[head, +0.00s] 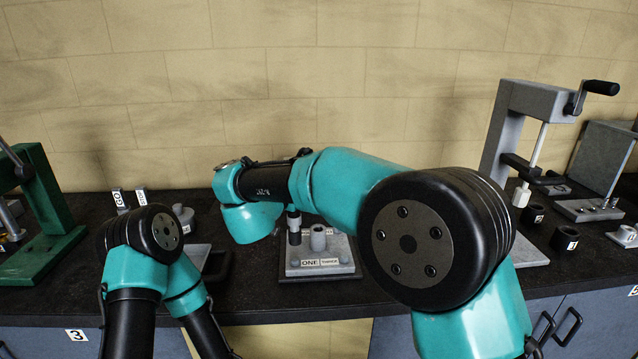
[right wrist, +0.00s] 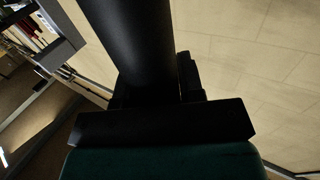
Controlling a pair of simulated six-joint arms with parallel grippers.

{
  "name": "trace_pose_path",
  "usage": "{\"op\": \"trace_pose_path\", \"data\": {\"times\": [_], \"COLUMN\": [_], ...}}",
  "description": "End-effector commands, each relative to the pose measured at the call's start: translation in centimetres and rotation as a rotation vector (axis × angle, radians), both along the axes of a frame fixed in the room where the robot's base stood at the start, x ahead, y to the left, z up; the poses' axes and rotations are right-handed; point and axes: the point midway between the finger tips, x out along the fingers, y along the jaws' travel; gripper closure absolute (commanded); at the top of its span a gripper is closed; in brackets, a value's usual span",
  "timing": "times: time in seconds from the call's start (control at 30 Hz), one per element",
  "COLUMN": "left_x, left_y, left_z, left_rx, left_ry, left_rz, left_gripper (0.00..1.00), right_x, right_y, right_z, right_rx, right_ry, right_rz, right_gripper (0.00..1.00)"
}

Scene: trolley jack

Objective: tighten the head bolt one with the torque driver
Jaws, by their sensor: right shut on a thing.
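My right arm reaches across the middle of the head view, and its gripper is hidden there behind the teal wrist. In the right wrist view my right gripper (right wrist: 152,92) is shut on a thick black cylinder (right wrist: 130,40), which looks like the torque driver's handle. Its working end is out of sight. I cannot make out head bolt one. My left gripper is out of view.
A grey press frame with a black crank handle (head: 601,88) stands at the right, with dark cups (head: 565,238) beside it. A green press (head: 42,215) stands at the far left. Small grey parts (head: 183,215) sit behind my left arm. The wall is close behind the bench.

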Motion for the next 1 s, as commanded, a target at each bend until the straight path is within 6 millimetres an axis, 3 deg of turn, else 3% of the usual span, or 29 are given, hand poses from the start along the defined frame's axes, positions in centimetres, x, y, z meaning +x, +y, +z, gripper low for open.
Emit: {"op": "trace_pose_path", "data": {"times": [0.53, 1.0], "left_x": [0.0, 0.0], "left_y": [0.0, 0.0], "left_z": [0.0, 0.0], "left_rx": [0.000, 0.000], "left_ry": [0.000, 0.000], "left_rz": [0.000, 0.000], "left_gripper": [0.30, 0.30], "right_x": [0.1, 0.1], "right_y": [0.4, 0.4], "right_z": [-0.1, -2.3], "right_rx": [-0.001, -0.003], "right_ry": [-0.002, -0.001], "right_rz": [0.016, 0.015], "right_gripper": [1.00, 1.00]}}
